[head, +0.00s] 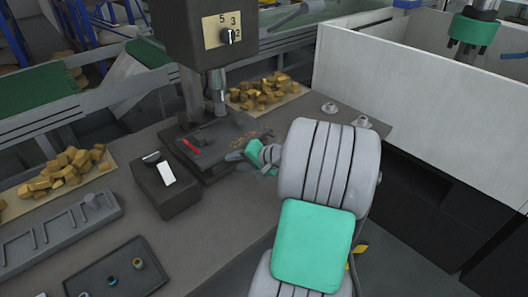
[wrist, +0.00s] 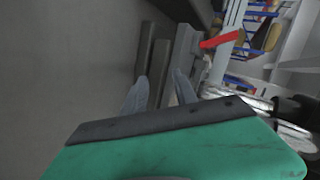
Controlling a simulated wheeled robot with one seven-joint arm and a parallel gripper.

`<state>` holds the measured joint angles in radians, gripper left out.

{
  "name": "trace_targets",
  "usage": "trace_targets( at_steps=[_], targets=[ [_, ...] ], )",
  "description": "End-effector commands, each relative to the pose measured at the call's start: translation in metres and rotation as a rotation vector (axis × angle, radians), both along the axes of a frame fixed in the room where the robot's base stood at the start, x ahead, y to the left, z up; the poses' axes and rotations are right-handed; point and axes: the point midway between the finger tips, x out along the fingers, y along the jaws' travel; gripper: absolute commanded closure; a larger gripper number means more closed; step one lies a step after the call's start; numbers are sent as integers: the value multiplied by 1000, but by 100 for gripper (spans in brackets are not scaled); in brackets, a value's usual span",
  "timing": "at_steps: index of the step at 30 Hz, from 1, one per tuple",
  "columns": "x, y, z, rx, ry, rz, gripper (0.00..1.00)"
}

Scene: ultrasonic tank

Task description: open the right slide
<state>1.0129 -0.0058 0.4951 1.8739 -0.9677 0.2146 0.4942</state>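No part is clearly marked as the right slide, so I cannot tell which it is. In the head view my gripper (head: 246,156) is low beside the right edge of the dark machine base (head: 203,172), under the drill-like head (head: 205,30). A red handle (head: 189,146) lies on that base. Contact cannot be told.
A dark box (head: 168,190) with a white tag stands left of the base. Gold-coloured blocks (head: 265,92) lie behind it. A dark tray (head: 118,272) is at the front left. A white-walled enclosure (head: 415,95) stands at the right. The bench front (head: 225,225) is bare.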

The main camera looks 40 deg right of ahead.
Motion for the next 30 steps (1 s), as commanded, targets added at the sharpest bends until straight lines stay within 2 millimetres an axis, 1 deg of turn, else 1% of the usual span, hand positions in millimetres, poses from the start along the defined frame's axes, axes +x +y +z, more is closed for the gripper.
trace_targets(
  at_steps=[1, 3, 6, 8, 9, 11, 14, 18, 21, 25, 30],
  targets=[
    [-11, -42, -12, 95, -70, -108, 66],
    [-25, -81, -9, 198, -170, -215, 66],
    [-45, -119, -4, 294, -272, -315, 66],
    [-52, -130, -1, 323, -306, -345, 66],
    [-52, -133, 0, 333, -319, -353, 66],
    [-48, -134, 1, 339, -324, -356, 66],
    [-31, -132, -3, 336, -321, -352, 66],
    [-3, -131, -8, 335, -321, -351, 66],
    [12, -132, -12, 333, -320, -352, 66],
    [21, -132, -14, 333, -319, -354, 66],
    [21, -132, -14, 332, -320, -356, 66]
  ],
)
